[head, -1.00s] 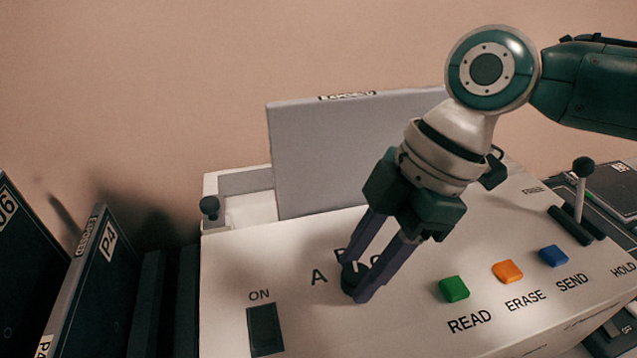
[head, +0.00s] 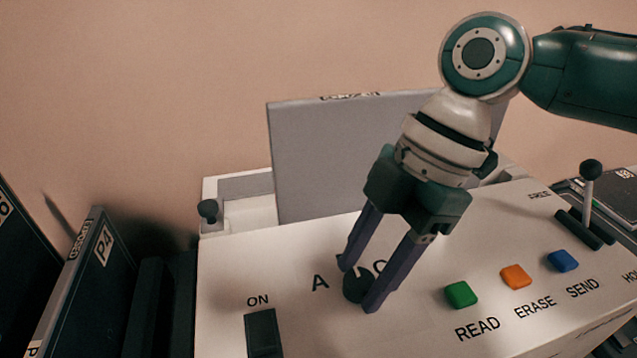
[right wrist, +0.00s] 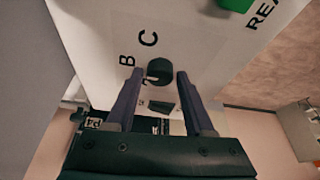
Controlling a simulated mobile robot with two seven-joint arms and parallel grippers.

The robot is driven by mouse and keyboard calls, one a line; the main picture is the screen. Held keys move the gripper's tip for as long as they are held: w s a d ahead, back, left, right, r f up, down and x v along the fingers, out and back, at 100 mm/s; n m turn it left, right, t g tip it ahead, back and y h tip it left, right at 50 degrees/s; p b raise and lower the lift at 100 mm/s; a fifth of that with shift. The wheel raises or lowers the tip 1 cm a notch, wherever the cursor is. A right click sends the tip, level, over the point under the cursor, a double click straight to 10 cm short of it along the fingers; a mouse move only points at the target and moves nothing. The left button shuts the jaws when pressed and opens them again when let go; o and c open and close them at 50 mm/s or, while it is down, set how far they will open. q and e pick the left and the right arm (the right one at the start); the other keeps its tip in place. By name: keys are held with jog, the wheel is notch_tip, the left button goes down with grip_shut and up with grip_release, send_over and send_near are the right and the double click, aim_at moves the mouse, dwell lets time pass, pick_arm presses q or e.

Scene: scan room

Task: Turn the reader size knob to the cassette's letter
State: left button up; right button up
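The dark round size knob (head: 357,288) sits on the white reader's sloped top (head: 225,280), by the letters A and C; B is mostly hidden behind a finger in the head view. In the right wrist view the knob (right wrist: 160,70) shows with B and C beside it. I cannot tell where its pointer aims. My right gripper (head: 358,286) has its fingers on either side of the knob. In the right wrist view (right wrist: 157,74) narrow gaps show between fingers and knob, so it is open. Dark cassettes marked P4 (head: 104,245) stand at left. My left gripper is not in view.
A grey upright panel (head: 325,165) with an unreadable top label stands behind the knob. The ON switch (head: 263,333) is left of it. Green READ (head: 461,295), orange ERASE (head: 516,277) and blue SEND (head: 563,260) buttons and a lever (head: 588,185) are to its right.

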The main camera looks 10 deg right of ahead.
jog(key=shift+o, duration=1.2)
jog(key=shift+r, duration=0.1)
jog(key=v, duration=0.9)
jog(key=shift+d+r, duration=0.15)
jog(key=shift+r, duration=0.2)
